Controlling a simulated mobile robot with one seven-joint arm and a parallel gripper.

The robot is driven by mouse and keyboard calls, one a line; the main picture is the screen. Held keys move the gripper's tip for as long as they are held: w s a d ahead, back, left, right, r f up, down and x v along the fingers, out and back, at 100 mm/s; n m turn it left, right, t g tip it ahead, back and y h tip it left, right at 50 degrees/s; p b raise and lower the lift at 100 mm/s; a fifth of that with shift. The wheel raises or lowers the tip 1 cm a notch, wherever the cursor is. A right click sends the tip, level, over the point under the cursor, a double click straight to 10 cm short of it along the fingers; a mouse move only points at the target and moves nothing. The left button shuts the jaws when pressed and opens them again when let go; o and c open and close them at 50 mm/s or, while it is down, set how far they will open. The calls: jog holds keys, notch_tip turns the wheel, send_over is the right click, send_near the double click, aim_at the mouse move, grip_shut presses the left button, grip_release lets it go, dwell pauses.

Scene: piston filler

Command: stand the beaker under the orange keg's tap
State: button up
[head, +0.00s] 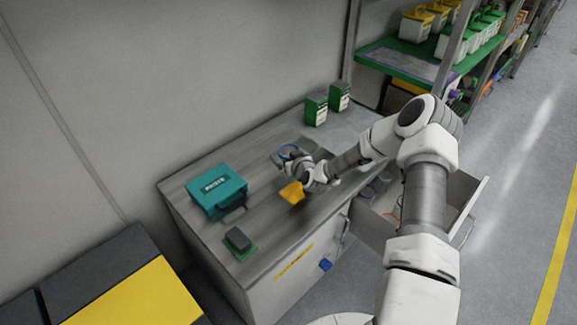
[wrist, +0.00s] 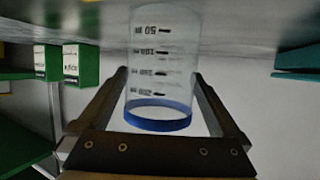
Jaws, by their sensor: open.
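The beaker is clear with dark graduation marks and a blue rim. In the wrist view the beaker (wrist: 163,60) appears upside down, with its base toward the bench surface at the top of the picture.
A teal case (head: 217,190) and a dark block on a green pad (head: 238,240) lie on the bench's left part. Two green-and-white boxes (head: 316,110) stand at its back. An open drawer (head: 378,222) juts out in front. Shelves (head: 405,62) stand behind.

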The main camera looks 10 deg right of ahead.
jog(key=shift+x, duration=0.8)
jog(key=shift+r, duration=0.15)
jog(key=c, duration=1.3)
